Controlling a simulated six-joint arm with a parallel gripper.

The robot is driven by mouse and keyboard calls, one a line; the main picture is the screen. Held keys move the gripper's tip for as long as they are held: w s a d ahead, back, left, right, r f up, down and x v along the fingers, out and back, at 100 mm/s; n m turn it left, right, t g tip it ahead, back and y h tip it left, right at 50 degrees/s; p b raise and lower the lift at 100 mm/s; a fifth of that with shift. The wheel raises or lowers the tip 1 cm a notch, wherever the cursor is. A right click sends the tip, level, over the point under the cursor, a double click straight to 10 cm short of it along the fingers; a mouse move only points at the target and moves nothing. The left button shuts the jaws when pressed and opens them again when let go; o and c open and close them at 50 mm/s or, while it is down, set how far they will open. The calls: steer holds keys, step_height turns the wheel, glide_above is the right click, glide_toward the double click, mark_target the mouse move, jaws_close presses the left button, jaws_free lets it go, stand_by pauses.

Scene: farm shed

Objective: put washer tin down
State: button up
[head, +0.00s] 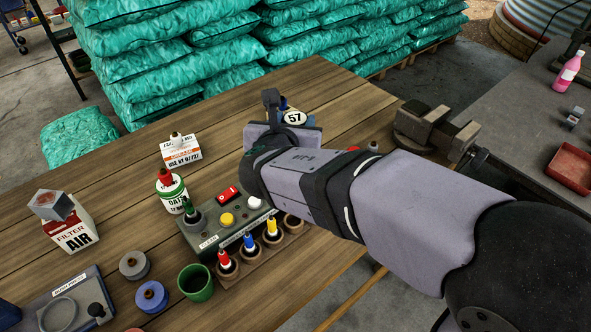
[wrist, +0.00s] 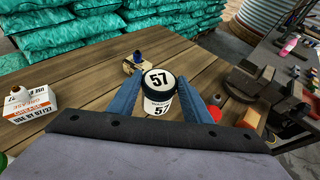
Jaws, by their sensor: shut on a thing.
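The washer tin appears to be the small tin (wrist: 160,104) with a dark-rimmed white lid and a white label, both marked 57. My gripper (wrist: 158,88) is shut on it, with one blue finger on each side, and the tin looks upright. In the head view the white 57 face of the tin (head: 295,118) shows just past the end of my gripper; my wrist and arm hide the rest. Wooden tabletop (head: 330,85) lies around and beyond the tin. I cannot tell whether the tin touches the table.
A vise (head: 430,127) stands right of my gripper. A small item with a dark blue knob (wrist: 138,58) is just behind the tin. A grease box (head: 181,150), a green-white bottle (head: 172,192) and a control box (head: 235,217) stand to the left. The far tabletop is clear.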

steer(key=shift+f+b, duration=0.85)
steer(key=shift+f, duration=4.15)
steer(key=shift+f, duration=0.2)
steer(key=o, duration=1.1)
steer(key=shift+r, duration=0.15)
steer(key=shift+r, duration=0.15)
steer(key=v, duration=1.2)
steer(key=shift+d, duration=0.1)
